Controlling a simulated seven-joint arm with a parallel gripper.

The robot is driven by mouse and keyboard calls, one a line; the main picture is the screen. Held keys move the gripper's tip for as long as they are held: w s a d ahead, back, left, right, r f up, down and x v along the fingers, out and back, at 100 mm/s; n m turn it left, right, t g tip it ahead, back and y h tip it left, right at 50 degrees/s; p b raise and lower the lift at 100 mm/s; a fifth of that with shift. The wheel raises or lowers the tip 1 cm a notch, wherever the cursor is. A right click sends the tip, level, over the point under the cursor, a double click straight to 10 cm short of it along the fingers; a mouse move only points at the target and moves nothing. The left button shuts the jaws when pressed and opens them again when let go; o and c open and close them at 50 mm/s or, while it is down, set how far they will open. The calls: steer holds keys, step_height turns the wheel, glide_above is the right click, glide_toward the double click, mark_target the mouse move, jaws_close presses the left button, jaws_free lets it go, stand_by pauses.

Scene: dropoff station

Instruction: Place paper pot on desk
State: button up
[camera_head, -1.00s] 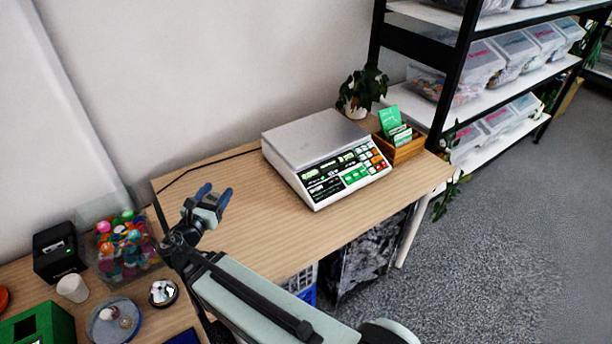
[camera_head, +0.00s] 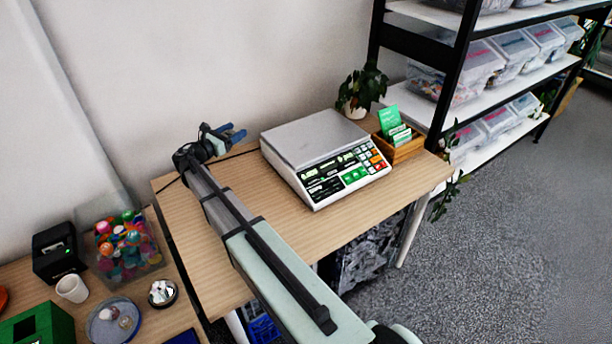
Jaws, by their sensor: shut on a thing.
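My gripper (camera_head: 240,131) is over the back left part of the desk (camera_head: 190,235), left of the scale, with its blue fingers pointing right. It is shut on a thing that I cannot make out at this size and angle. I cannot tell any paper pot between the fingers. The desk has a light wood top. A white cup (camera_head: 72,288) stands on the lower left table, apart from my gripper; I cannot tell if it is paper.
A scale (camera_head: 310,140) fills the desk's middle. A bin of colourful pieces (camera_head: 125,245) and a black box (camera_head: 58,252) stand at left. The desk's front right is clear.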

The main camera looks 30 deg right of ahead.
steer(key=shift+m+g, duration=0.3)
steer(key=shift+g, duration=0.2)
steer(key=shift+w+d+f, duration=0.1)
steer(key=shift+w+f, duration=0.35)
steer(key=shift+f, duration=1.25)
steer(key=shift+w+f, duration=0.4)
steer(key=shift+f, duration=1.35)
steer(key=shift+w+d+f, duration=0.1)
steer(key=shift+w+f, duration=0.35)
steer(key=shift+f, duration=1.25)
steer(key=shift+f, duration=0.15)
steer(key=o, duration=1.1)
steer(key=shift+c, duration=0.2)
steer(key=shift+a+r, duration=0.2)
steer(key=shift+a, duration=0.15)
steer(key=v, duration=1.1)
steer(key=shift+s+a+f, duration=0.15)
steer(key=shift+a, duration=0.05)
